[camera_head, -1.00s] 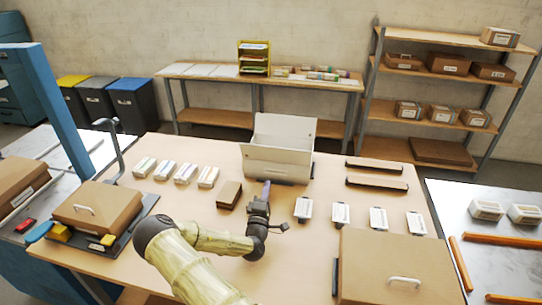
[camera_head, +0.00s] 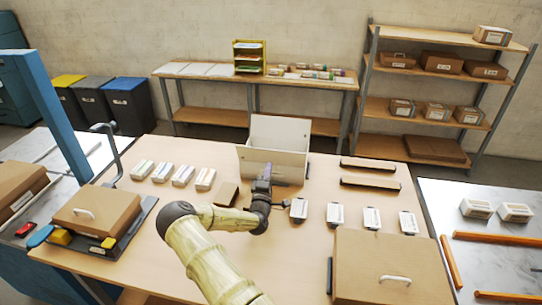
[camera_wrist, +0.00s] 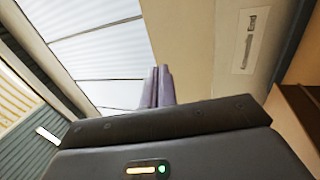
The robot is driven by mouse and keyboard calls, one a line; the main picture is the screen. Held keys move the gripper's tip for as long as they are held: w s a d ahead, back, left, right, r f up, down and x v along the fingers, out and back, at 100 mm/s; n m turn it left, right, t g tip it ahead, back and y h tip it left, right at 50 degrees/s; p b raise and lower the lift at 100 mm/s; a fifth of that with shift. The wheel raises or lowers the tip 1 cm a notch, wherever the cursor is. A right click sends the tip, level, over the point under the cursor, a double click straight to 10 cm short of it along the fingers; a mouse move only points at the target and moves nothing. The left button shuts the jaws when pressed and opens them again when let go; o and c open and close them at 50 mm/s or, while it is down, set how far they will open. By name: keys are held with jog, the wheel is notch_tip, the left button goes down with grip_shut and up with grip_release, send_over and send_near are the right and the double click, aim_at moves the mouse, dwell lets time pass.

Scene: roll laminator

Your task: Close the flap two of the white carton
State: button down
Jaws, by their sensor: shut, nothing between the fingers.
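The white carton (camera_head: 290,174) stands at the far middle of the table. A tall flap (camera_head: 280,131) stands upright at its back, and another panel rises at the front. My gripper (camera_head: 267,170) is in front of the carton, its fingers pointing up and overlapping the front panel in the picture. I cannot tell if they touch it. In the wrist view, the shut fingers (camera_wrist: 157,88) are empty, close to a pale beige panel (camera_wrist: 202,45) with a printed label. Part of the carton's front is hidden behind my gripper.
A small brown box (camera_head: 226,194) lies just left of my gripper. White-labelled packs (camera_head: 183,175) stand in rows left and right. Two dark-edged trays (camera_head: 368,164) lie right of the carton. A large brown box (camera_head: 390,255) fills the front right.

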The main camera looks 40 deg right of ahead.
aim_at(272, 152)
jog(key=p+x, duration=0.1)
jog(key=x, duration=0.3)
jog(key=shift+r+p, duration=0.15)
jog(key=shift+p, duration=0.2)
jog(key=shift+w+d, duration=0.45)
jog(key=shift+d, duration=0.05)
